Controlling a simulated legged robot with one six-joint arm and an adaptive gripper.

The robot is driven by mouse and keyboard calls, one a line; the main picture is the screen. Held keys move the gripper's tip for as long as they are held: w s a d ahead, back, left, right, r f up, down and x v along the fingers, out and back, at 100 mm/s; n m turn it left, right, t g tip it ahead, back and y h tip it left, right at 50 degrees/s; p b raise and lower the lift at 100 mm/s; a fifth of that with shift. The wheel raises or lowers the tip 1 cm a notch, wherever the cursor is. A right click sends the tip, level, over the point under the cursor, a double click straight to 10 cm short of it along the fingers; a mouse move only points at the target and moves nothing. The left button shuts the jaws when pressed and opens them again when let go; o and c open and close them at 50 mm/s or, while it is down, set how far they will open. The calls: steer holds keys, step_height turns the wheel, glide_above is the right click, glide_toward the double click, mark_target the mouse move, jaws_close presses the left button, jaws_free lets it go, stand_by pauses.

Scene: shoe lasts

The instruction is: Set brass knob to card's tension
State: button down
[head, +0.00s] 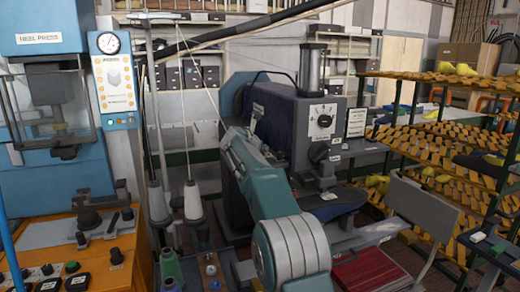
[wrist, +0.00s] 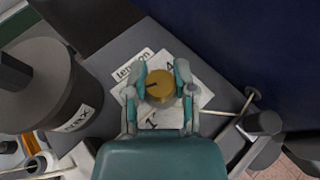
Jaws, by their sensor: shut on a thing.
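The brass knob (wrist: 163,92) is round and sits on a white dial plate (wrist: 204,97) in the wrist view. The plate shows "4" at upper right, "1" below and a label reading "tension" (wrist: 131,66). A short dark mark on the knob points left. My gripper (wrist: 161,74) is shut on the knob, one finger on each side.
A black-and-white dial (head: 322,120) with a dark knob is on the machine's face. A dark cylinder (wrist: 55,85) stands left of the plate, and a metal rod (wrist: 240,108) lies to its right. Thread cones (head: 192,200) stand left of my arm. Shelving racks are at right.

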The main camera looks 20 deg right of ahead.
stand_by(0.3)
steer(key=shift+c, duration=2)
jaws_free()
steer(key=shift+a, duration=0.15)
steer(key=v, duration=1.2)
steer(key=shift+w+a+f, duration=0.1)
steer(key=shift+w+a, duration=0.05)
steer(key=shift+a, duration=0.1)
